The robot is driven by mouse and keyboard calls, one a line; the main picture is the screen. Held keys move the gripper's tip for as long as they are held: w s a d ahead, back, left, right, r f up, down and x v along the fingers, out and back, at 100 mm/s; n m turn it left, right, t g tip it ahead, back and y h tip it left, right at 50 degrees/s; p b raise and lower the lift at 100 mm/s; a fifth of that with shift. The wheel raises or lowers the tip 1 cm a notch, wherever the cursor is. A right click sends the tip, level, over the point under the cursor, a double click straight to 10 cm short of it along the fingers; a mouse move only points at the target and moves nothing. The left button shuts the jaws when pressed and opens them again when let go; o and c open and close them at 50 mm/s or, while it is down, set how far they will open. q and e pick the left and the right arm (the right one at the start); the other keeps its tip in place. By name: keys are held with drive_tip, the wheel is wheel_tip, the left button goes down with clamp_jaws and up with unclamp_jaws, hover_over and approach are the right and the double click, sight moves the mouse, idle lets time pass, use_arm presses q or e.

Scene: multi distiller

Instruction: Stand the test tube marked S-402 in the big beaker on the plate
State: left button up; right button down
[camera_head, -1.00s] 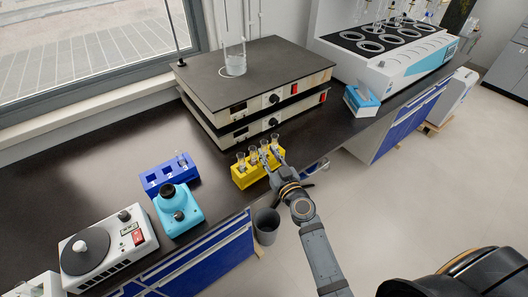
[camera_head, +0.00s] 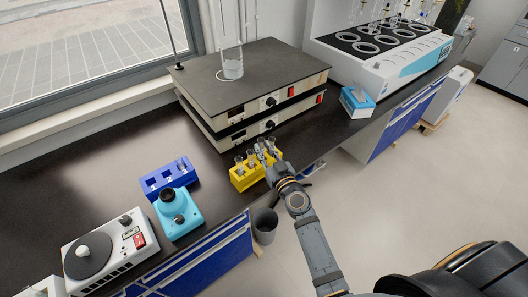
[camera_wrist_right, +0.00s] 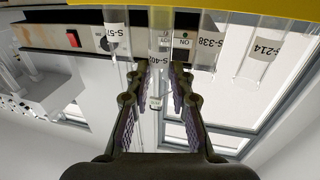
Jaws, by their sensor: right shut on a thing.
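The yellow rack (camera_head: 241,184) on the bench holds several clear labelled test tubes. My right gripper (camera_head: 268,156) is at the right end of this rack. In the right wrist view my right gripper (camera_wrist_right: 160,82) is shut on a test tube (camera_wrist_right: 160,42) whose label reads "S-40", with its last part hidden. That tube seems to be still in or just at the rack; I cannot tell how far it is raised. The big clear beaker (camera_head: 232,68) stands upright on the dark plate (camera_head: 280,66) atop the stacked heater units. My left gripper is out of view.
Tubes marked S-338 (camera_wrist_right: 208,45) and S-214 (camera_wrist_right: 262,50) stand beside the held one, with another marked S-57. A blue rack (camera_head: 163,178), a turquoise device (camera_head: 182,214) and a white stirrer (camera_head: 125,255) stand left. A vertical rod rises behind the beaker.

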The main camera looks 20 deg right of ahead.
wheel_tip(320, 180, up, 8)
drive_tip(key=p, duration=0.4)
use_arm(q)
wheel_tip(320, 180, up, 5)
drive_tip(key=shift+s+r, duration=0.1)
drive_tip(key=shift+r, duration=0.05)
use_arm(e)
drive_tip(key=s+d+f+m+h, duration=0.1)
drive_tip(key=s+d+f+h, duration=0.1)
drive_tip(key=s, duration=0.4)
drive_tip(key=shift+f+m+h, duration=0.3)
drive_tip(key=shift+f, duration=0.05)
